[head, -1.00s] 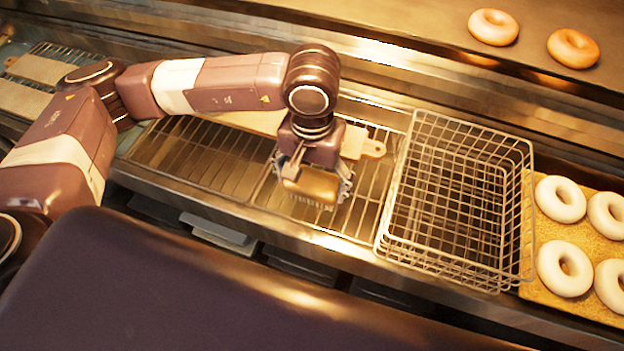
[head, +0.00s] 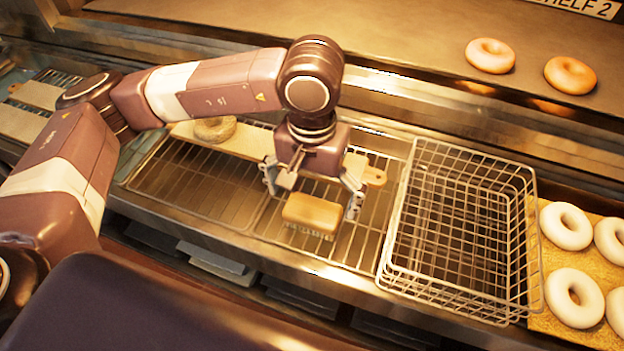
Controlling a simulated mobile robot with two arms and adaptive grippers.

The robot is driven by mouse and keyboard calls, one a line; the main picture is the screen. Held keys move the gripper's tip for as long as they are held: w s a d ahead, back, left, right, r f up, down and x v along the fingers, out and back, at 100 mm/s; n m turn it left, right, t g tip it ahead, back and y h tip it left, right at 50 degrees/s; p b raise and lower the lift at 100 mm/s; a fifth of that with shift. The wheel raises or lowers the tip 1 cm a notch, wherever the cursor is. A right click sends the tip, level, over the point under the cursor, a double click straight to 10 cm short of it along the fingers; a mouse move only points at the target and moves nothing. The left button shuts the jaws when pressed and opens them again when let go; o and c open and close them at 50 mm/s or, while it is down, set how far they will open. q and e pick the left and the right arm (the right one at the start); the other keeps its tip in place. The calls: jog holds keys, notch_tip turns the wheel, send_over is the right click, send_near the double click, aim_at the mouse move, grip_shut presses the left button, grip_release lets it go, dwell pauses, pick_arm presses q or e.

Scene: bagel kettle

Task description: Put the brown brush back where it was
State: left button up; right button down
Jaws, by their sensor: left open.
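The brown brush (head: 312,213) lies bristles down on the wire rack (head: 345,245), left of the wire basket. My left gripper (head: 313,200) is open above and just behind the brush, with one finger to each side. The fingers look clear of the brush's sides. My right gripper is not in the head view.
A wire basket (head: 455,225) stands right of the brush and looks empty. A wooden board (head: 245,142) with a bagel (head: 215,128) on it lies behind my gripper. Pale dough rings (head: 566,226) lie on a tray at the right. Two baked bagels (head: 490,55) sit on the upper shelf.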

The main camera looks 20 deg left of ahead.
aim_at(312, 210)
pick_arm(q)
notch_tip(312, 210, up, 7)
jog(key=b, duration=0.1)
jog(key=shift+r, duration=0.15)
dwell(0.4)
